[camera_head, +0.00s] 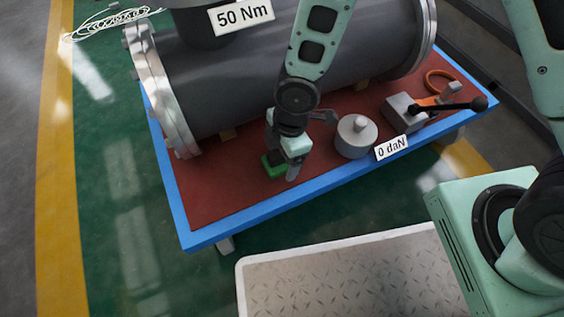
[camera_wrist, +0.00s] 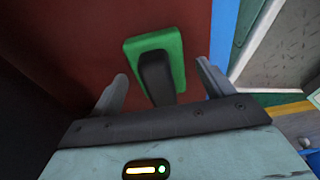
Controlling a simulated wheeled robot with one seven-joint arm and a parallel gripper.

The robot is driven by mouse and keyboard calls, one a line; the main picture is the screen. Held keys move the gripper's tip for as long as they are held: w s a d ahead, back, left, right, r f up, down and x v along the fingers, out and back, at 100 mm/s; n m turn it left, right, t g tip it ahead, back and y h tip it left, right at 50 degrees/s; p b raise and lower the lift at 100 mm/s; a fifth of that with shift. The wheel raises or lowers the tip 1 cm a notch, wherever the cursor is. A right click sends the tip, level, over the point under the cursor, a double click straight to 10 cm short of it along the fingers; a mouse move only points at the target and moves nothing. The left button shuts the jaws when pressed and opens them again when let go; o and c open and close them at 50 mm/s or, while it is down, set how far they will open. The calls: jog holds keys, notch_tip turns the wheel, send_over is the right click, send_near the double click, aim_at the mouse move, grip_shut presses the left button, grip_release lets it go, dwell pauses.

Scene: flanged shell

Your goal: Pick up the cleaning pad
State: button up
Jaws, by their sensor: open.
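The cleaning pad (camera_head: 272,167) is a green block on the red top of the blue-edged table, partly hidden behind my gripper in the head view. In the wrist view the green pad (camera_wrist: 177,45) shows with a black handle (camera_wrist: 157,78) on it. My gripper (camera_head: 281,168) is directly over the pad, fingers pointing down. In the wrist view my gripper (camera_wrist: 160,82) is open, one finger on each side of the handle, with a gap visible on both sides. Whether the fingertips touch the pad cannot be told.
A large grey flanged shell (camera_head: 255,85) lies behind my gripper. A grey cylinder with a knob (camera_head: 356,137) stands close to the right, then a block with a black-knobbed lever (camera_head: 420,108). The table's blue edge (camera_head: 290,194) is just in front. A diamond-plate platform (camera_head: 350,275) lies nearer.

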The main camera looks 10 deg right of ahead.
jog(key=c, duration=1.2)
jog(key=shift+r, duration=0.1)
jog(key=shift+s+r+p, duration=0.2)
jog(key=shift+r+p, duration=0.5)
jog(key=shift+p, duration=0.4)
jog(key=r+p, duration=0.4)
jog(key=r, duration=0.2)
jog(key=shift+s, duration=0.2)
jog(key=s+d+p, duration=0.2)
jog(key=s+p, duration=0.4)
jog(key=s, duration=0.3)
jog(key=s+d+p, duration=0.3)
jog(key=s+p, duration=0.3)
jog(key=s, duration=0.3)
jog(key=shift+s+d+f, duration=0.2)
jog(key=shift+d+f, duration=0.05)
jog(key=shift+f, duration=0.05)
